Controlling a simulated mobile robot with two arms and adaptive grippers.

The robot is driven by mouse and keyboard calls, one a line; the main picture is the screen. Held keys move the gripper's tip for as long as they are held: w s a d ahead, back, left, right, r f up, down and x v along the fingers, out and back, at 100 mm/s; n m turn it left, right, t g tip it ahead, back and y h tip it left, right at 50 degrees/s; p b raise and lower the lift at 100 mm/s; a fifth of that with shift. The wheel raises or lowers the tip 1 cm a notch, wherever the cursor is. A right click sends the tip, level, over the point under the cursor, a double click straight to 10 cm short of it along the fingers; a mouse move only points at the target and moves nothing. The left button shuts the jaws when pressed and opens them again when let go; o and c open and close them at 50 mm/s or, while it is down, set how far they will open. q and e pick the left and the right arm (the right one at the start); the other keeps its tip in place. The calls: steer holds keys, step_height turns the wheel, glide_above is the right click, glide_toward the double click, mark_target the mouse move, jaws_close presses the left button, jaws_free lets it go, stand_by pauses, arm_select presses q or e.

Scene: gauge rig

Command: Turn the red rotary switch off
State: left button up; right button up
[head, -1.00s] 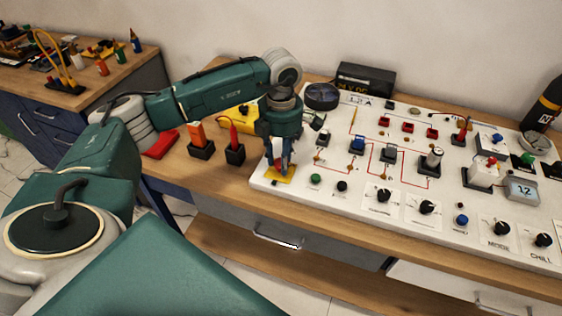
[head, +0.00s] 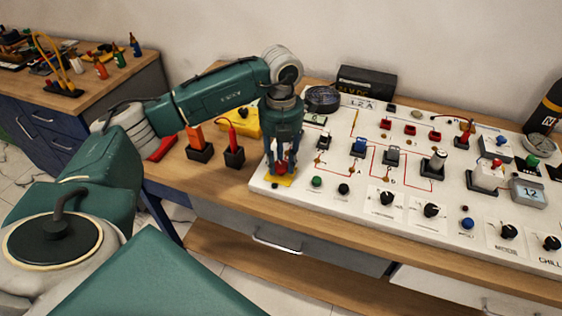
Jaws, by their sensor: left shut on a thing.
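The red rotary switch (head: 281,169) sits on a yellow plate (head: 284,181) at the front left corner of the white panel (head: 330,192). Only a bit of its red knob shows between the fingers, so which way it points is hidden. My left gripper (head: 281,168) reaches straight down over the switch and is shut on its knob. My right gripper is not in view.
Black dial knobs (head: 387,198) line the front of the panel. Left of my gripper stand a red probe holder (head: 234,156) and an orange-topped block (head: 196,138).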

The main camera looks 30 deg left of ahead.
mark_target(281, 165)
arm_select(q)
steer(key=shift+w+r+n, duration=0.1)
steer(key=shift+r+n, duration=0.05)
steer(key=shift+n, duration=0.45)
steer(key=o, duration=1.1)
steer(key=shift+o, duration=0.2)
step_height(281, 165, up, 12)
